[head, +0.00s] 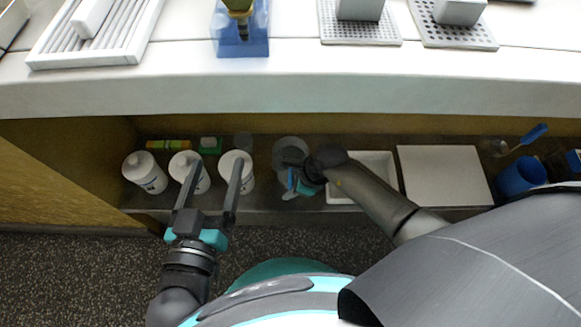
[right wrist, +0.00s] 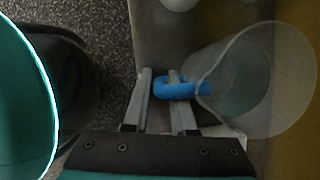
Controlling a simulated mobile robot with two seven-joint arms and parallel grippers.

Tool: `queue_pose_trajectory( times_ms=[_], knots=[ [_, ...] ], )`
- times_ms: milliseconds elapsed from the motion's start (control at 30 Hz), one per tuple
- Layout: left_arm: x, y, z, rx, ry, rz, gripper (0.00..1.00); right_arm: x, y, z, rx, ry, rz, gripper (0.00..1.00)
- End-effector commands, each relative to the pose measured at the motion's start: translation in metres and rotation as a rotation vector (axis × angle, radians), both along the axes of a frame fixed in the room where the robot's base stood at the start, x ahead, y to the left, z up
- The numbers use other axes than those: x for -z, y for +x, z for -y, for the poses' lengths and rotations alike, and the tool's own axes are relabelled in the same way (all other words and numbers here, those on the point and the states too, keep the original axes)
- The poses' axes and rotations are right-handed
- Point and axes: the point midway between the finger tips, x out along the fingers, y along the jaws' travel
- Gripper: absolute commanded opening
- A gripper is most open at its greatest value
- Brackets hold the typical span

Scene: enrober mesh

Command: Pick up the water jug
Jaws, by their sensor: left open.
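The water jug is a clear, see-through vessel with a blue handle. In the right wrist view the jug (right wrist: 245,85) fills the right side, its round mouth facing the camera. In the head view the jug (head: 289,147) stands on the low shelf, partly hidden by my right gripper (head: 300,180). In the right wrist view my right gripper (right wrist: 160,75) has its fingers on either side of the blue handle, close against it. My left gripper (head: 212,158) is open and empty, its fingers over the shelf's front near the white bottles.
Several white bottles (head: 145,172) stand left of the jug. A white tray (head: 375,170), a white board (head: 445,175) and a blue cup (head: 520,178) lie to the right. The white counter (head: 290,92) overhangs the shelf (head: 270,208). Dark floor (head: 80,265) is clear at front left.

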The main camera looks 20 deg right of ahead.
Motion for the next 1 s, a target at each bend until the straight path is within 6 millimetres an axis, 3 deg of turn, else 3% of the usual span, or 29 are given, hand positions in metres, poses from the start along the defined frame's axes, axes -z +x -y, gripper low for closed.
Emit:
queue_pose_trajectory(
  times_ms=[200,1000],
  knots=[
    [0.0001,0.0000,0.0000,0.000,0.000,-0.001,0.80,0.0000,0.0000,0.0000,0.000,0.000,0.000,0.00],
    [0.0003,0.0000,-0.0001,-0.001,0.001,-0.002,0.80,-0.0002,0.0004,0.0003,-0.001,-0.001,0.001,0.00]
  ],
)
